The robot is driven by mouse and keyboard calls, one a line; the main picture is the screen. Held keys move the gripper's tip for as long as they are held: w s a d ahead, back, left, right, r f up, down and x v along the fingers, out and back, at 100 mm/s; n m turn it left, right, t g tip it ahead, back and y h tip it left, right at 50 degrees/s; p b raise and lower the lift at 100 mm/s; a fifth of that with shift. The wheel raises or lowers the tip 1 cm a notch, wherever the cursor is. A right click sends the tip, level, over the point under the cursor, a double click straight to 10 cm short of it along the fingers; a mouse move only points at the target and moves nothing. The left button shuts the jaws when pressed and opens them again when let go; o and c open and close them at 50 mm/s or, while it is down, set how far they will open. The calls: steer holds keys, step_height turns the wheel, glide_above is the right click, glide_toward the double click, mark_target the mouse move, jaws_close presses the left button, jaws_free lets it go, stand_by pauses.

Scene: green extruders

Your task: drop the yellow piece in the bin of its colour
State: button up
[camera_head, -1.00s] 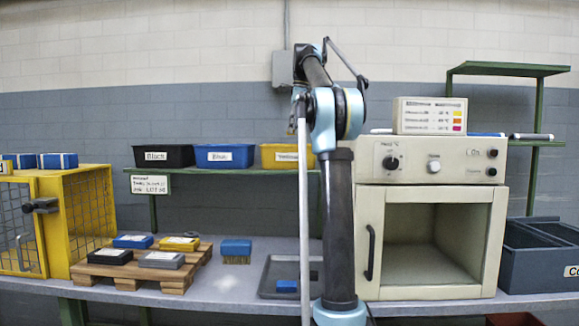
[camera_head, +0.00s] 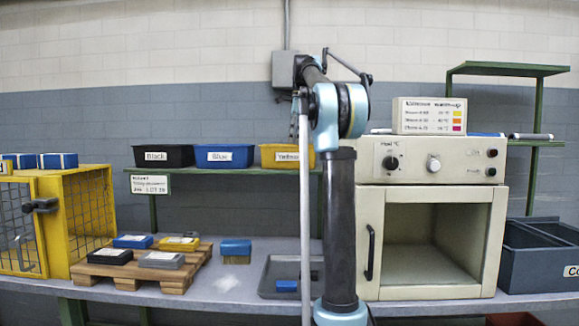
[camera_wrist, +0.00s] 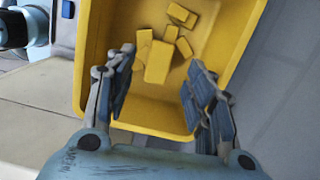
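The yellow bin (camera_head: 280,160) stands on the green shelf, right of the blue bin (camera_head: 224,156) and the black bin (camera_head: 163,156). In the wrist view the yellow bin (camera_wrist: 95,40) fills the middle, and several yellow pieces show inside it. The largest-looking yellow piece (camera_wrist: 158,62) appears between my fingers from above; I cannot tell whether it rests on the others or is a little above them. My gripper (camera_wrist: 160,85) is open over the bin, and its fingers are apart and touch no piece. In the head view my arm largely hides the gripper.
A wooden pallet (camera_head: 150,275) with several coloured boxes, a blue brush (camera_head: 236,247) and a dark tray (camera_head: 272,270) are on the bench. A cream oven (camera_head: 430,240) stands right of my arm. A yellow cage (camera_head: 88,220) is at left.

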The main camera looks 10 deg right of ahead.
step_height(320, 180, up, 12)
steer(key=d, duration=0.1)
steer(key=shift+d+f, duration=0.15)
steer(key=shift+d, duration=0.25)
stand_by(0.6)
